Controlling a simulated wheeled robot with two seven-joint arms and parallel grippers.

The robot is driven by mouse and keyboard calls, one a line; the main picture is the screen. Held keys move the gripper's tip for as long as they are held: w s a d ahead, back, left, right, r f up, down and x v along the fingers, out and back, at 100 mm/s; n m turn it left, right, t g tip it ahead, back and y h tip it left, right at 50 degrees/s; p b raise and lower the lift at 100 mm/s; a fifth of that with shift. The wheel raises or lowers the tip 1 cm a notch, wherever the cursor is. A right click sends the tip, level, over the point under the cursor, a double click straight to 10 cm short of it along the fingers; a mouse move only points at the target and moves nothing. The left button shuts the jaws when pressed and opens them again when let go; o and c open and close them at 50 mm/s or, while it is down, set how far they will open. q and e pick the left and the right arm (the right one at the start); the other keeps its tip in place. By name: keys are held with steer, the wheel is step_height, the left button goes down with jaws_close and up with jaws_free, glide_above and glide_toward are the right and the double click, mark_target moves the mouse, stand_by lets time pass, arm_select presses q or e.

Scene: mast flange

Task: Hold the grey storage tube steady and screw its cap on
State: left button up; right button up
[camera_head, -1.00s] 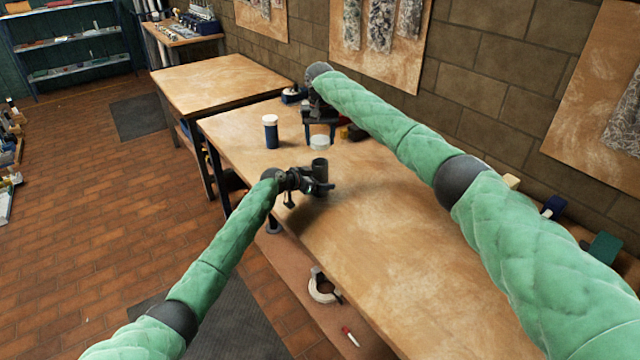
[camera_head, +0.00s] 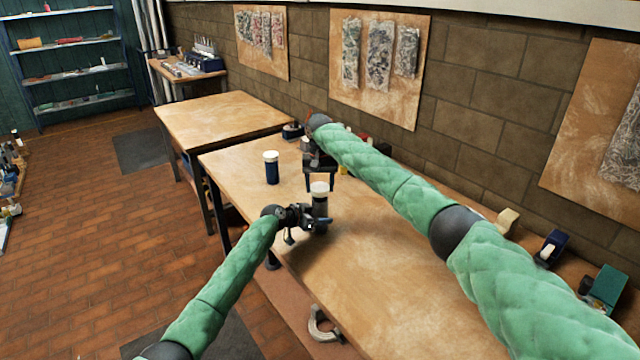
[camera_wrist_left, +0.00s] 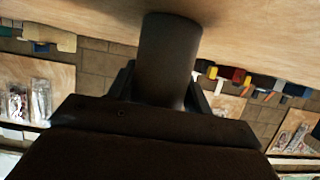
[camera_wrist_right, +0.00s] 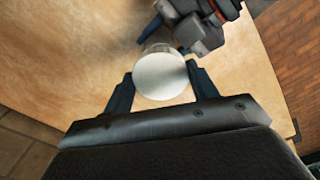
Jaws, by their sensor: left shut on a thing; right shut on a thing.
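The grey storage tube (camera_head: 321,207) stands upright just above the workbench, and my left gripper (camera_head: 318,222) is shut around it. In the left wrist view the tube (camera_wrist_left: 168,60) shows dark between the fingers. The white cap (camera_head: 319,188) is at the tube's top, lined up over its mouth. My right gripper (camera_head: 320,184) is shut on the cap from above, a finger on each side. In the right wrist view the cap (camera_wrist_right: 160,76) shows as a pale disc and hides the tube's mouth. I cannot tell whether the threads are engaged.
A dark blue jar with a white lid (camera_head: 271,168) stands on the workbench (camera_head: 400,270) left of the tube. A tape dispenser (camera_head: 550,247) and other small items line the wall side. The bench's middle and front are clear. A second table (camera_head: 220,115) stands behind.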

mark_target(320, 196)
steer(key=shift+f, duration=0.45)
steer(key=shift+f, duration=0.1)
steer(key=shift+f, duration=0.8)
steer(key=shift+f, duration=0.45)
stand_by(0.4)
steer(key=shift+s+d+f, duration=0.1)
steer(key=shift+s+f, duration=0.05)
steer(key=shift+f, duration=0.4)
steer(key=shift+r, duration=0.1)
stand_by(0.3)
steer(key=shift+r, duration=0.25)
steer(key=shift+r, duration=0.6)
stand_by(0.4)
steer(key=shift+f, duration=0.4)
stand_by(0.6)
